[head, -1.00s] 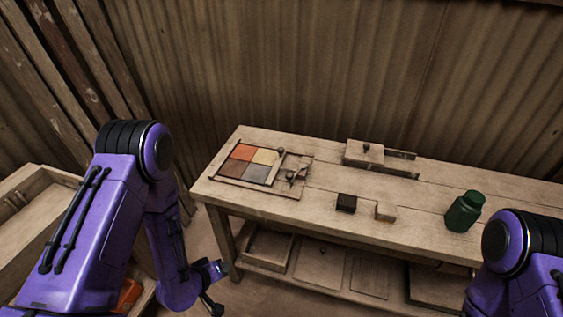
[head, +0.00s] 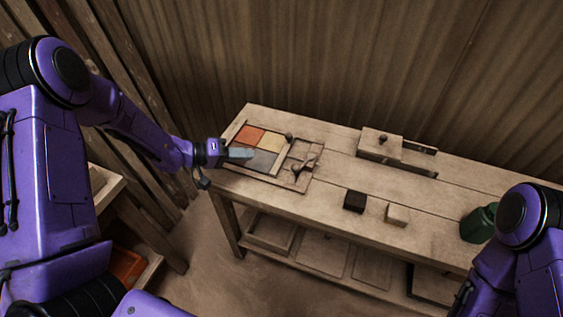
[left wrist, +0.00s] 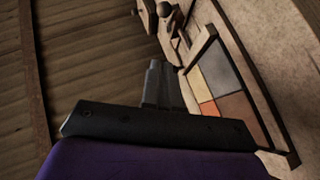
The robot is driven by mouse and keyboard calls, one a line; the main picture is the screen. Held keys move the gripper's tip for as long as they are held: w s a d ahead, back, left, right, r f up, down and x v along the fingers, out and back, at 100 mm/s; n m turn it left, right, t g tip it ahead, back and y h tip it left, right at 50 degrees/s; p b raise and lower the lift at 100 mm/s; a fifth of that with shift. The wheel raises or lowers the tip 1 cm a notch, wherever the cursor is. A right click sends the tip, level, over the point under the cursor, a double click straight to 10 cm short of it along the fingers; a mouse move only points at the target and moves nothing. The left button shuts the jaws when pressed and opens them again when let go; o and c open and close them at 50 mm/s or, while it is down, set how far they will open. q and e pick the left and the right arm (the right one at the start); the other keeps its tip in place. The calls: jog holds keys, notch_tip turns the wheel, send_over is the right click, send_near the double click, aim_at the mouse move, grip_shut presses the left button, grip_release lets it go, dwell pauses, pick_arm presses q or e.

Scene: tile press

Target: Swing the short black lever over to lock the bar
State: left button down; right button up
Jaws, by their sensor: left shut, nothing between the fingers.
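The tile press lies at the left end of the bench, a wooden frame (head: 238,127) around orange, cream and grey tiles (head: 262,159). A light wooden bar (head: 284,156) runs along the tiles' right side, with a dark knob (head: 288,136) at its far end. Small dark fittings (head: 302,166) sit on the wooden plate right of it; I cannot tell which is the short black lever. My left gripper (head: 242,154) is shut and empty, above the tiles and left of the bar. Its fingers (left wrist: 161,84) also show in the left wrist view beside the tiles. My right gripper is out of view.
On the bench (head: 335,175) are a dark block (head: 354,201), a pale block (head: 397,214), a wooden slide box (head: 380,146) at the back and a green bottle (head: 477,224) beside my right arm. The bench middle is clear. A corrugated wall stands behind.

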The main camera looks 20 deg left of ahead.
pick_arm(q)
jog(key=x, duration=0.3)
jog(key=s+p+x, duration=0.1)
jog(key=x, duration=0.3)
jog(key=d+p+x, duration=0.1)
jog(key=x, duration=0.2)
jog(key=shift+s+d+f, duration=0.2)
jog(key=shift+s+f, duration=0.05)
jog(key=shift+f, duration=0.15)
jog(key=shift+d+f, duration=0.3)
jog(key=shift+d, duration=0.05)
jog(key=shift+s+d, duration=0.1)
jog(key=shift+d, duration=0.05)
